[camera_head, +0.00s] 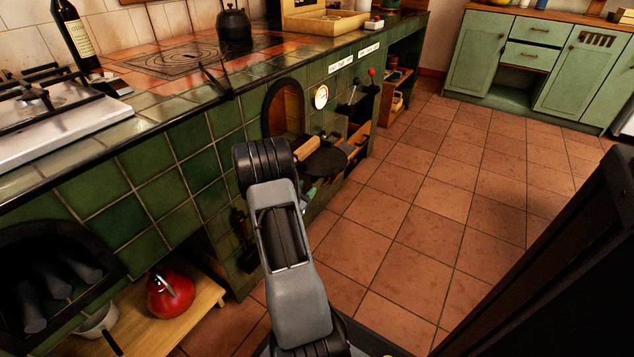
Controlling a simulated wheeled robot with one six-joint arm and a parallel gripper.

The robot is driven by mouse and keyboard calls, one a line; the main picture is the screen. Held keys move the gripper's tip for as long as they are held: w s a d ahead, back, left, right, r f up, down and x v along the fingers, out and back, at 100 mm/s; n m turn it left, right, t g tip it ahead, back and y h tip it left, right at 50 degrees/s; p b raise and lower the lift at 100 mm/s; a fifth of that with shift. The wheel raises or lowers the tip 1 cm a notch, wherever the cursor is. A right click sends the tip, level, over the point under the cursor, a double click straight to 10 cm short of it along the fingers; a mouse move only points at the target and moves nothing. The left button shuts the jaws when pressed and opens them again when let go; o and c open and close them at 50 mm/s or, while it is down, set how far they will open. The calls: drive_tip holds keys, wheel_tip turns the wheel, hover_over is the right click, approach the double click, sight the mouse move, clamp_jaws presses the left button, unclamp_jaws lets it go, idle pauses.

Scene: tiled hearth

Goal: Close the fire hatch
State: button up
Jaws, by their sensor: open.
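The fire hatch's arched opening (285,108) is in the green tiled front of the hearth, left of centre and beyond my arm. Its dark rim frames a brownish-orange inside, so the opening is uncovered. A dark rounded plate (327,162), which looks like the hatch door, stands out from the front below and right of the opening. A pale wooden piece (307,148) lies against its left side; I cannot tell whether it is the handle. My arm rises in front of the hearth and hides the area left of the plate. My gripper's fingers cannot be made out.
A round white gauge (320,97) sits right of the opening, with levers (371,72) farther right. A red kettle (170,295) stands on a low wooden shelf (140,325) at lower left. A black kettle (233,26) is on the hearth top. The tiled floor (450,190) at right is clear.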

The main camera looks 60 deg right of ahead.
drive_tip(key=shift+d+b, duration=0.95)
drive_tip(key=shift+d, duration=2.65)
clamp_jaws()
